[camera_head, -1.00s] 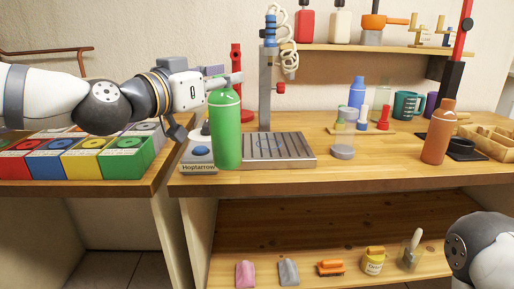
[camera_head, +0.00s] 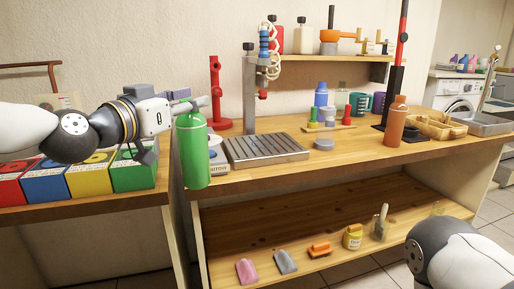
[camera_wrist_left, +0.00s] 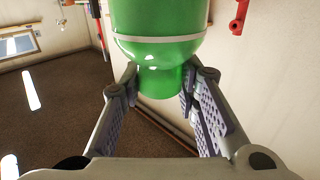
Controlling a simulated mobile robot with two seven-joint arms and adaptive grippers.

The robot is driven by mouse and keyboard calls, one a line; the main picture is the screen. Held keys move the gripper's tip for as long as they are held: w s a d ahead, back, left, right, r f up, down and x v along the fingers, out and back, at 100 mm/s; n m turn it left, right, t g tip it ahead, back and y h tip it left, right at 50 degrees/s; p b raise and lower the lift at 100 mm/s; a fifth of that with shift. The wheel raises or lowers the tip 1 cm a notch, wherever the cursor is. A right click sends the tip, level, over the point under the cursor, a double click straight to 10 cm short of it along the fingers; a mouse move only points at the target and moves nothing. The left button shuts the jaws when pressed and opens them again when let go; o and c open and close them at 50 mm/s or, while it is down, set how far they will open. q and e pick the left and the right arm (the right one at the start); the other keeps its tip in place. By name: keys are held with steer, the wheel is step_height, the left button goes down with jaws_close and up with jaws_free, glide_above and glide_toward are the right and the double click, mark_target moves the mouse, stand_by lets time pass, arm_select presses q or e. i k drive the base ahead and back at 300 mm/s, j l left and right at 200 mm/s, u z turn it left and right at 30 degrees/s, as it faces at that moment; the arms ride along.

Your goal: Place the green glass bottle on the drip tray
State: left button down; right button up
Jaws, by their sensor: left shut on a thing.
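My left gripper (camera_head: 190,105) is shut on the neck of the green glass bottle (camera_head: 195,158) and holds it upright. In the head view the bottle overlaps the bench's front left edge, left of the drip tray (camera_head: 266,149). The tray is a grey ribbed metal plate on the wooden bench, and its top is bare. In the left wrist view the green bottle (camera_wrist_left: 165,25) shows between the two gripper fingers (camera_wrist_left: 160,88). The right gripper is out of view; only part of my right arm shows at lower right.
A labelled scale-like box (camera_head: 218,160) is partly hidden behind the bottle, beside the tray. A red stand (camera_head: 216,95) and a grey post (camera_head: 249,95) rise behind the tray. A grey disc (camera_head: 324,144) and a brown bottle (camera_head: 395,124) stand to the right. Coloured boxes (camera_head: 88,178) fill the left table.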

mark_target(262, 143)
steer(key=i+l, duration=0.95)
steer(key=k+l+z, duration=0.05)
steer(key=l, duration=0.05)
